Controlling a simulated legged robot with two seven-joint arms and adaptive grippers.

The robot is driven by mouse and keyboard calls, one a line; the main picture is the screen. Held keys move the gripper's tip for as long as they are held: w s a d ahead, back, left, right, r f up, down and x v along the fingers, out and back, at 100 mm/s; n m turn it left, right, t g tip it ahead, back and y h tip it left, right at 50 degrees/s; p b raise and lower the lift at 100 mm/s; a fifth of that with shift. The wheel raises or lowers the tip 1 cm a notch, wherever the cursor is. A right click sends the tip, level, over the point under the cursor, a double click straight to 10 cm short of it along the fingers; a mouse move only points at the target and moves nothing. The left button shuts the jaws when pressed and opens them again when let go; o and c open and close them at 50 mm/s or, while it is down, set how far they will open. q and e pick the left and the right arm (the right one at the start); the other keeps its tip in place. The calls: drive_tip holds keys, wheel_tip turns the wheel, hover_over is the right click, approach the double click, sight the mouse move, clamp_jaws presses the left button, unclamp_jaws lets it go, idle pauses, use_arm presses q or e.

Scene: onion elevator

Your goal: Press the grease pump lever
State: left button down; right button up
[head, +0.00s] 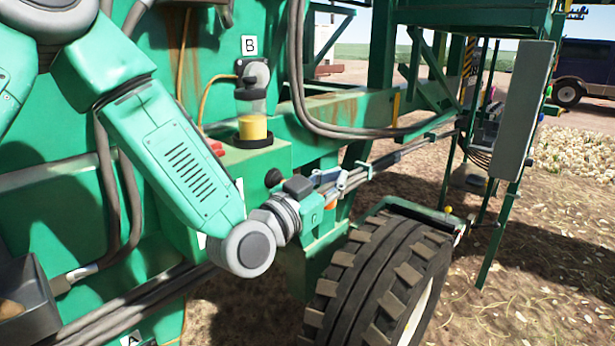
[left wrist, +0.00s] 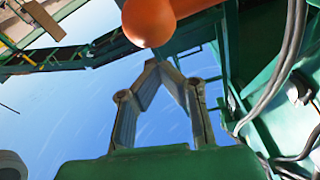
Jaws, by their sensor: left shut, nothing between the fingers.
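The grease pump (head: 252,128), with a clear reservoir holding yellow grease, is mounted on the green machine under a label B. An orange lever with a round ball end (left wrist: 148,22) fills the top middle of the left wrist view. In the head view only a small orange patch of it (head: 330,204) shows beside my left gripper. My left gripper (head: 338,181) points right, past the pump's lower right. In the left wrist view its fingertips (left wrist: 158,65) meet, shut and empty, just below the ball in the picture. I cannot tell whether they touch it. My right gripper is out of view.
A large tyre (head: 375,275) stands below my left gripper. Hoses and pipes (head: 395,158) run along the green frame close to the gripper. A grey box (head: 522,110) hangs at the right. A blue vehicle (head: 585,72) is far behind. The dirt ground at the right is open.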

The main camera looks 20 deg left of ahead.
use_arm(q)
wheel_tip(320, 180, down, 11)
drive_tip(key=a+m+b, duration=0.2)
drive_tip(key=m+b, duration=0.5)
drive_tip(key=shift+s+g+h+b, duration=0.15)
drive_tip(key=shift+g+h+b, duration=0.25)
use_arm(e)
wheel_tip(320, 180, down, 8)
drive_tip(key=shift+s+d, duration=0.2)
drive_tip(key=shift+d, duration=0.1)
